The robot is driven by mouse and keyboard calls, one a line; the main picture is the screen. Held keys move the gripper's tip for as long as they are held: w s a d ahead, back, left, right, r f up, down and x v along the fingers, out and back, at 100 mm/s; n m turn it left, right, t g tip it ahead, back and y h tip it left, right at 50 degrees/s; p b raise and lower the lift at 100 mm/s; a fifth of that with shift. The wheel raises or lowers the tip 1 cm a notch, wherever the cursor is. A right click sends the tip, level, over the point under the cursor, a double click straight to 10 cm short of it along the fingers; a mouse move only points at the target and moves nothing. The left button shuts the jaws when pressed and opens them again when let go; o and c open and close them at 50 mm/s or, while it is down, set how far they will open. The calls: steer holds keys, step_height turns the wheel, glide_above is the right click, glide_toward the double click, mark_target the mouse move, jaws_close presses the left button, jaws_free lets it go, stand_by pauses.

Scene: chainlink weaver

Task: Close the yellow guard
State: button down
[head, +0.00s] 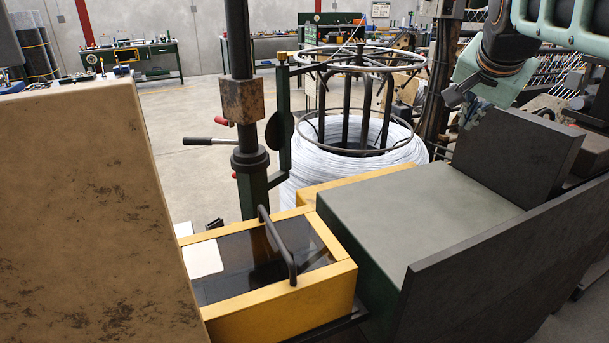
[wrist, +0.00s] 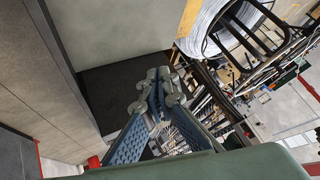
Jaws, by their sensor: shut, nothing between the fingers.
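The yellow guard (head: 285,306) is a box with a yellow frame, a dark see-through window and a black bar handle (head: 277,245) on top. It sits low in the middle of the head view, between a worn beige cabinet and a grey-green machine block. I cannot tell how far open it stands. My gripper (head: 468,110) is at the upper right of the head view, above the dark upright plate, well away from the guard and handle. In the wrist view its blue-padded fingers (wrist: 155,92) are together with nothing between them. A yellow strip (wrist: 188,18) shows at the top there.
The grey-green block (head: 425,215) and dark upright plate (head: 515,155) lie between my gripper and the guard. A dark post (head: 240,100) with a lever rises behind the guard. A wire coil (head: 350,165) stands behind. The beige cabinet (head: 90,210) bounds the left.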

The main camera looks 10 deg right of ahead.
steer(key=w+d+m+h+b, duration=0.1)
steer(key=w+d, duration=0.1)
steer(key=d, duration=0.1)
steer(key=m+g+y+p, duration=0.1)
steer(key=m+g+y, duration=0.2)
steer(key=g+y, duration=0.6)
glide_toward(352, 247)
steer(key=s+r, duration=0.2)
steer(key=r, duration=0.1)
steer(key=shift+s+d, duration=0.1)
steer(key=shift+s+a+f, duration=0.2)
steer(key=shift+a+f, duration=0.1)
steer(key=shift+a, duration=0.25)
steer(key=x, duration=0.9)
steer(key=shift+s+a+f, duration=0.1)
steer(key=shift+a+f, duration=0.05)
steer(key=shift+f, duration=0.1)
steer(key=s+a+p, duration=0.1)
steer(key=s+a, duration=0.3)
steer(key=a, duration=0.8)
steer(key=s+a+p, duration=0.1)
steer(key=s+a, duration=0.3)
steer(key=a, duration=0.9)
steer(key=s+a+p, duration=0.2)
steer(key=s+a, duration=0.2)
steer(key=a, duration=0.8)
steer(key=shift+a, duration=0.15)
steer(key=shift+r, duration=0.1)
